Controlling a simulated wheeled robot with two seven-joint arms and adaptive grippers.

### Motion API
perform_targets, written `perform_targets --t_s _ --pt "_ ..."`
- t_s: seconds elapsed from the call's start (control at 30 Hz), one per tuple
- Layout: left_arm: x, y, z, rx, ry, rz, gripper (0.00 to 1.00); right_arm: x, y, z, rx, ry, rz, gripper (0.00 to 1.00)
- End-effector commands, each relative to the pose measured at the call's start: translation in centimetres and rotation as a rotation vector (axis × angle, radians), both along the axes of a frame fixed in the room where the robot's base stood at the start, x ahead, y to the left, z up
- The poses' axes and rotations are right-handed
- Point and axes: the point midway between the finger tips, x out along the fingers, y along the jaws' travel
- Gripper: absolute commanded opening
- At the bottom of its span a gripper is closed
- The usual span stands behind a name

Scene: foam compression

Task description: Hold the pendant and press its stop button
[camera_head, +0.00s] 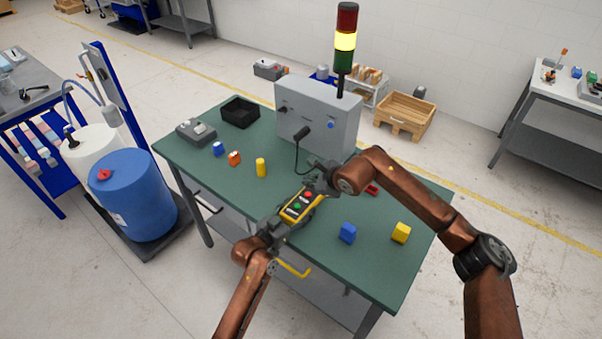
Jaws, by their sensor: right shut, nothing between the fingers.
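The pendant (292,213) is a yellow control box with a dark face, a green button (297,206) and a red button (308,194). It is tilted over the middle of the green table. My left gripper (280,224) is shut on its lower end. My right gripper (314,184) is shut and empty, close by the upper end near the red button. I cannot tell whether its tips touch the button. A dark cable runs from the grey control box (318,118) down behind my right gripper.
On the green table (215,175) are blue, orange and yellow blocks, a black tray (240,113) and a small grey device (196,132). A blue block (347,232) and a yellow block (401,232) lie at the right. A signal tower (345,42) shows yellow lit. A blue drum (136,194) stands left.

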Motion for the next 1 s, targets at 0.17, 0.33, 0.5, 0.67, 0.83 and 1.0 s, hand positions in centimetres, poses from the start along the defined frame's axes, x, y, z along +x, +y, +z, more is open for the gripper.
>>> perform_targets --t_s 0.17,0.33,0.5,0.67,0.83,1.0 --pt "0.0 0.0 0.0 0.0 0.0 0.0 0.67 0.0 0.0 0.0 0.0 0.0 0.0 0.0" --pt "0.0 0.0 0.0 0.0 0.0 0.0 0.74 0.0 0.0 0.0 0.0 0.0 0.0 0.0" --pt "0.0 0.0 0.0 0.0 0.0 0.0 0.74 0.0 0.0 0.0 0.0 0.0 0.0 0.0" --pt "-0.7 0.6 0.1 0.002 -0.001 0.001 0.74 0.0 0.0 0.0 0.0 0.0 0.0 0.0" --pt "-3.1 2.3 0.4 0.003 0.0 0.001 0.74 0.0 0.0 0.0 0.0 0.0 0.0 0.0" --pt "-6.0 4.5 1.0 0.004 0.0 0.002 0.74 0.0 0.0 0.0 0.0 0.0 0.0 0.0"
